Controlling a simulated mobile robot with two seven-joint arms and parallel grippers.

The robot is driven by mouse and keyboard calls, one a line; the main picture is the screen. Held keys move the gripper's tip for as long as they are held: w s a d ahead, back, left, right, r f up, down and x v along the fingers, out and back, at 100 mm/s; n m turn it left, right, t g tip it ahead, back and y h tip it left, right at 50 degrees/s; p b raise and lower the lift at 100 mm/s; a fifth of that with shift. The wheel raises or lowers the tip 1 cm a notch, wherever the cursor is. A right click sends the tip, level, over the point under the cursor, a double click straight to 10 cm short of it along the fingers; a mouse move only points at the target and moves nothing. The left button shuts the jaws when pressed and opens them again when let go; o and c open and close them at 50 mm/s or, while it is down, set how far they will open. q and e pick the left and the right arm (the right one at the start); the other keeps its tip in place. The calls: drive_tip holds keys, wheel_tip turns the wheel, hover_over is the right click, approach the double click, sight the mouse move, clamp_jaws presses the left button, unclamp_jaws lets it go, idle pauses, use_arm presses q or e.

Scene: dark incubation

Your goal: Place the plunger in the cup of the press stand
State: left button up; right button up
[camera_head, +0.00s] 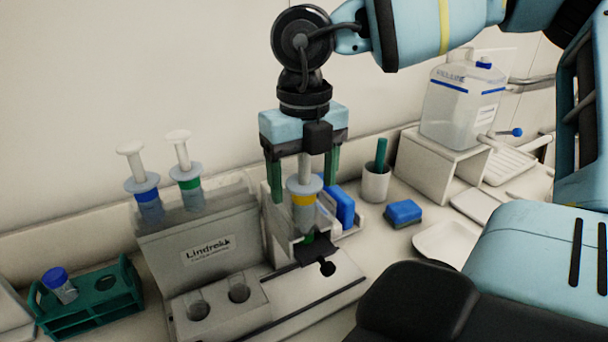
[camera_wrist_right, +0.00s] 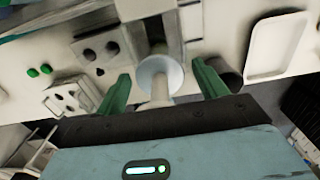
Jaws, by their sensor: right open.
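A plunger (camera_head: 303,200) with a grey flange, a yellow band and a green tip stands upright at the press stand (camera_head: 350,280), its tip by the dark plate. Whether the tip sits in the cup is unclear. My right gripper (camera_head: 303,180) points down from above, its two green fingers open on either side of the plunger's upper part. In the right wrist view the pale round flange (camera_wrist_right: 160,76) shows between the open fingers (camera_wrist_right: 163,85), with gaps on both sides. My left gripper is not in view.
A grey Lindrek box (camera_head: 170,248) holds two more plungers (camera_head: 143,185) at the left. A green rack (camera_head: 90,300) holds a blue-capped tube. A white cup (camera_head: 375,184), a blue block (camera_head: 403,213), a white tray (camera_head: 445,241) and a jug (camera_head: 462,105) on a riser stand at the right.

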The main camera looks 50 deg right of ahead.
drive_tip(key=shift+r, duration=0.1)
wheel_tip(320, 180, up, 12)
drive_tip(key=shift+r, duration=0.15)
idle(0.5)
